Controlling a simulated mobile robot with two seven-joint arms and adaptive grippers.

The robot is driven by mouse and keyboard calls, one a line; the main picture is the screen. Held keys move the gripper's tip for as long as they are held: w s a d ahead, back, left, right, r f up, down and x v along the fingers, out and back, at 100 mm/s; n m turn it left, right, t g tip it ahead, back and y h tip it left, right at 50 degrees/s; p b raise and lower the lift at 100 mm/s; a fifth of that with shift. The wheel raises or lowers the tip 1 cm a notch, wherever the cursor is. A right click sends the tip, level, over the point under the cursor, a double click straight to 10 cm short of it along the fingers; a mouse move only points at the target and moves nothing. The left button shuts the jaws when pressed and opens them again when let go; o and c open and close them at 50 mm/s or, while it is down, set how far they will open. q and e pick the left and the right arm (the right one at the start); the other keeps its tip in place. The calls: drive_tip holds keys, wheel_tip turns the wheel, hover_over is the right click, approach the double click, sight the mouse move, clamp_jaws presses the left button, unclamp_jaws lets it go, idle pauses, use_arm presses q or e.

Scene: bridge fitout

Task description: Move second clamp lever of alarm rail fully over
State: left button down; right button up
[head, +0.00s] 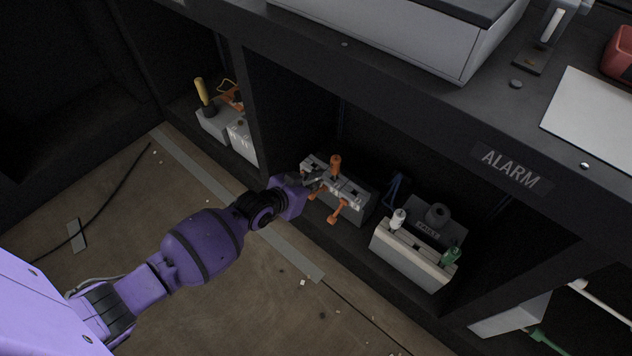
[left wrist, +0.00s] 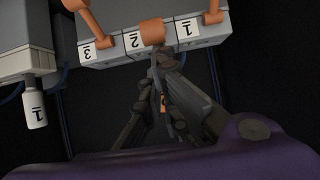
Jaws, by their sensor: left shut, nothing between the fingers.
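The alarm rail is a grey block (head: 352,190) with orange clamp levers, on the shelf under the ALARM label. In the left wrist view the rail (left wrist: 112,53) shows labels 3, 2 and 1 from left to right. The second lever (left wrist: 152,31), by label 2, has its rounded orange end toward my gripper. The lever by 3 (left wrist: 92,22) and the lever by 1 (left wrist: 213,17) stand either side. My left gripper (left wrist: 160,82) is shut and empty, its fingertips close to the second lever; contact is unclear. In the head view, the left gripper (head: 318,180) covers part of the rail. My right gripper is out of view.
A grey box with white and green knobs (head: 410,255) stands right of the rail. Other grey boxes (head: 225,125) stand in the left bay, beyond a dark divider. The dark counter edge (head: 400,95) overhangs the rail. The brown floor in front is mostly clear.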

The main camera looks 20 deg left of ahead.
sight(310, 197)
use_arm(q)
drive_tip(key=shift+s+f, duration=0.15)
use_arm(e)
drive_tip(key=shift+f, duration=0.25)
use_arm(q)
drive_tip(key=shift+s+a+f+t+b, duration=0.15)
drive_tip(key=shift+s+f+t+b, duration=0.3)
drive_tip(key=shift+b, duration=0.35)
drive_tip(key=f+t+b, duration=0.1)
drive_tip(key=b, duration=0.1)
drive_tip(key=s+t+h+b, duration=0.1)
drive_tip(key=f+t+b, duration=0.1)
drive_tip(key=t+b, duration=0.1)
drive_tip(key=shift+s+a+f+h+b, duration=0.3)
drive_tip(key=shift+s+a+h+b, duration=0.05)
drive_tip(key=shift+s+h, duration=0.05)
drive_tip(key=shift+s+a+f+b, duration=0.15)
drive_tip(key=shift+s+f+b, duration=0.1)
drive_tip(key=shift+b, duration=0.1)
drive_tip(key=shift+s+a+f+b, duration=0.1)
drive_tip(key=shift+s+f+b, duration=0.1)
drive_tip(key=shift+f, duration=0.55)
drive_tip(key=shift+s+f+b, duration=0.1)
drive_tip(key=shift+s+f, duration=0.05)
drive_tip(key=shift+f, duration=0.55)
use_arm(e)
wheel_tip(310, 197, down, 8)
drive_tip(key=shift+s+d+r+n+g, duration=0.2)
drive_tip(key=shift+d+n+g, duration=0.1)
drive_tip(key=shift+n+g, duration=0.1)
